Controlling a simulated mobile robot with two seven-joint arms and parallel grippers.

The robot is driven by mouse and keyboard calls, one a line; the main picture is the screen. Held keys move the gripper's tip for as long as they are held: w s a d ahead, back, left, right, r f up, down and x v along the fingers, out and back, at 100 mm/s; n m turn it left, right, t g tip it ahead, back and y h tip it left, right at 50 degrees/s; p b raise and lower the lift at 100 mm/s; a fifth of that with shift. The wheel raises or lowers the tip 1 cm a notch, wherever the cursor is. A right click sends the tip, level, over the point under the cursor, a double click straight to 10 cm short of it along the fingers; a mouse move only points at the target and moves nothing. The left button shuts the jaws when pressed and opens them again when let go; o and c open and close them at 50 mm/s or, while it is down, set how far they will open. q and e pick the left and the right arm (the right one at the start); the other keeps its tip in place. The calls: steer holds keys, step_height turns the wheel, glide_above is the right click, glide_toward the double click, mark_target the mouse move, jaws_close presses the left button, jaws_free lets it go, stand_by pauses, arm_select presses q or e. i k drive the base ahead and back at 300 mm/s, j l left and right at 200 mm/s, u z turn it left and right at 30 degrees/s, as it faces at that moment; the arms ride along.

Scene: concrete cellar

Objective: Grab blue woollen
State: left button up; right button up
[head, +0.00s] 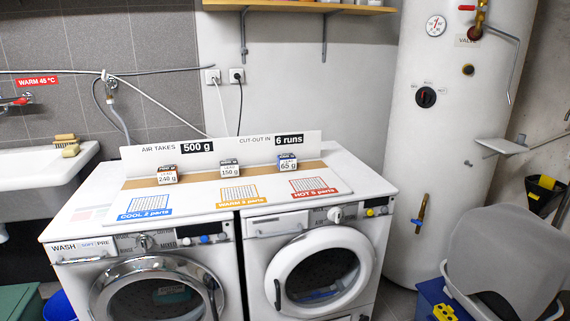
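Three small labelled blocks stand in a row on a brown strip (259,171) on top of two white front-loading machines. The right block (287,161) has a blue label band and reads 65 g. The middle block (230,169) reads 150 g, and the left block (167,174) has a reddish band and reads 240 g. The small top words on the blocks are too small to read surely, so I cannot confirm which is woollen. Neither of my grippers shows in the head view.
A sign board (222,149) stands behind the blocks. Printed cards COOL (147,205), WARM (240,193) and HOT (311,186) lie in front.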

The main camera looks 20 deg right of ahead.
mark_target(286, 162)
steer(key=i+l+u, duration=0.1)
steer(key=u, duration=0.6)
steer(key=i+l+u, duration=0.1)
steer(key=l+u, duration=0.15)
steer(key=l, duration=0.2)
steer(key=i+l+u, duration=0.1)
steer(key=l+u, duration=0.2)
steer(key=l, duration=0.15)
